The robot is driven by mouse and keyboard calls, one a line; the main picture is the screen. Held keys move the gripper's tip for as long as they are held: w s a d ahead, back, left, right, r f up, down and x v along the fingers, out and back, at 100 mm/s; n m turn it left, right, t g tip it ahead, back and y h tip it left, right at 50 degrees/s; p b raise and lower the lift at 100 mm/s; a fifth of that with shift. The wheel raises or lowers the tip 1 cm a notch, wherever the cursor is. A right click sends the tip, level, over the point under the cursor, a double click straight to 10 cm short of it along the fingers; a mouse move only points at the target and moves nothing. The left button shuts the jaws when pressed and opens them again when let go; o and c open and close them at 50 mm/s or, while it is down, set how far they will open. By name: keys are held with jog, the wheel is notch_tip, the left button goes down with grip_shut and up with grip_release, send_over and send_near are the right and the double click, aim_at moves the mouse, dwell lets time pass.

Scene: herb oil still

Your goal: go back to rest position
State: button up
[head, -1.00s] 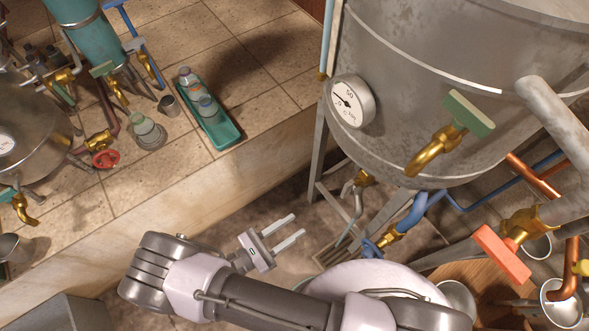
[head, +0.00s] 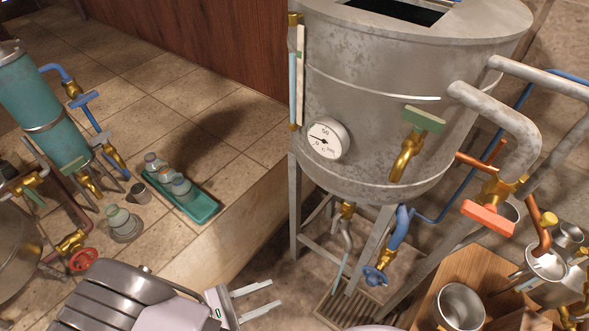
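My gripper (head: 262,299) is at the bottom of the head view, over the lower floor in front of the tiled ledge. Its two pale fingers are spread apart with nothing between them, so it is open and empty. It touches nothing that I can see. Part of my arm fills the bottom left of the picture, and the rest is cut off by the lower edge.
A large metal tank (head: 370,120) with a dial gauge (head: 325,139) stands right of my gripper. A green tray (head: 203,212) with bottles sits on the tiled ledge (head: 232,150). A wooden stand (head: 470,272) with metal cups is at lower right. A drain grate (head: 345,306) lies nearby.

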jog(key=d+r+m+y, duration=0.7)
jog(key=d+r+m, duration=0.1)
jog(key=r+m, duration=0.5)
jog(key=d+r+m+g+y, duration=0.1)
jog(key=d+r+m+y, duration=0.7)
jog(key=r+m, duration=0.4)
notch_tip(320, 180, up, 4)
jog(key=shift+w+d+f+m+g, duration=0.2)
jog(key=shift+f+m+g, duration=0.1)
jog(key=shift+m, duration=0.1)
